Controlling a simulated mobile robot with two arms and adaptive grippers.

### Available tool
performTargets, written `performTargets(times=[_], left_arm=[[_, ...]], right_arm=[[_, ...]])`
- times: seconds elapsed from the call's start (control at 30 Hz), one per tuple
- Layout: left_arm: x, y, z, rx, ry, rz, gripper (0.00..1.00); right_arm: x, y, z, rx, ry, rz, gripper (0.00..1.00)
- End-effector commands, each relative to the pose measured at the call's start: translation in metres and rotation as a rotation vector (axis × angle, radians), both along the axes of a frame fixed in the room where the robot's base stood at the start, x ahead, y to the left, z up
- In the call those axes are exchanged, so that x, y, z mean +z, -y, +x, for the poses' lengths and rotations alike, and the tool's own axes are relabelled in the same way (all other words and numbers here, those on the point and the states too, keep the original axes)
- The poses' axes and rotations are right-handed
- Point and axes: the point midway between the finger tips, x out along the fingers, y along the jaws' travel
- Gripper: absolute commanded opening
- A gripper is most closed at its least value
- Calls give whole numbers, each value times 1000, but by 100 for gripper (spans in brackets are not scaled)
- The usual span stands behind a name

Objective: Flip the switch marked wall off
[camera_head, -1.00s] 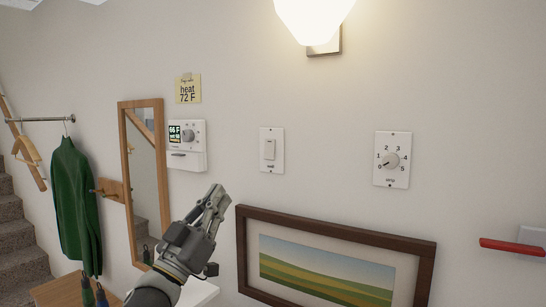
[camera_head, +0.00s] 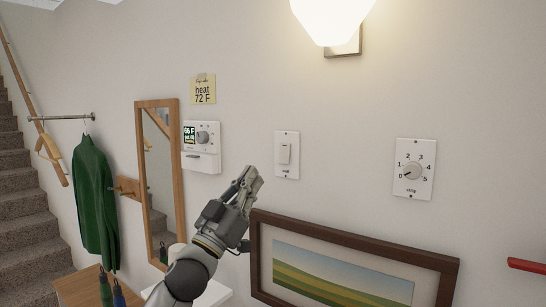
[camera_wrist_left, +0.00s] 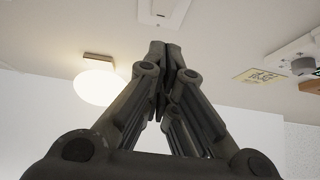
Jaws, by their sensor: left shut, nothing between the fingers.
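The wall switch (camera_head: 286,154) is a white plate with a rocker on the wall, with a small label under the rocker that is too small to read surely. My left gripper (camera_head: 250,175) is shut and empty, pointing up and to the right. In the head view its tips lie just left of and below the switch plate; I cannot tell the gap to the wall. In the left wrist view the shut fingers (camera_wrist_left: 165,48) point up toward a white plate (camera_wrist_left: 163,10), likely the switch, partly cut off at the top. My right gripper is not in view.
A dial plate (camera_head: 414,169) is right of the switch, and a thermostat (camera_head: 202,146) with a yellow note (camera_head: 203,89) is left. A framed landscape (camera_head: 352,215) hangs below. A lit lamp (camera_head: 331,20) is above. A mirror (camera_head: 161,185) stands left.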

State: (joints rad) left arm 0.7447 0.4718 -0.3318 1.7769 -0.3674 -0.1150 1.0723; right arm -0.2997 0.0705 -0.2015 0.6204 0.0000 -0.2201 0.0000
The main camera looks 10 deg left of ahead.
Motion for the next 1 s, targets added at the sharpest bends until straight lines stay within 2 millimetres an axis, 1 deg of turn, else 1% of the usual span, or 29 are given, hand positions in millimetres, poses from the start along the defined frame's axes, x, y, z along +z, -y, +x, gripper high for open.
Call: performTargets(times=[0.03,0.23,0.3,0.4,0.53,0.7,1.0], left_arm=[[14,4,8,-1,1,-2,0],[40,17,40,-1,-1,-1,0],[34,21,50,-2,-3,-4,0],[32,26,61,-1,-3,-2,0],[30,29,70,0,0,-2,0],[29,31,75,0,0,0,0],[28,31,76,0,0,0,0]], right_arm=[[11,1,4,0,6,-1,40],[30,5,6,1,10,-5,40],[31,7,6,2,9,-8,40],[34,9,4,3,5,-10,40],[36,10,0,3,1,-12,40],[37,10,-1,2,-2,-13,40],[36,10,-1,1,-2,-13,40]])
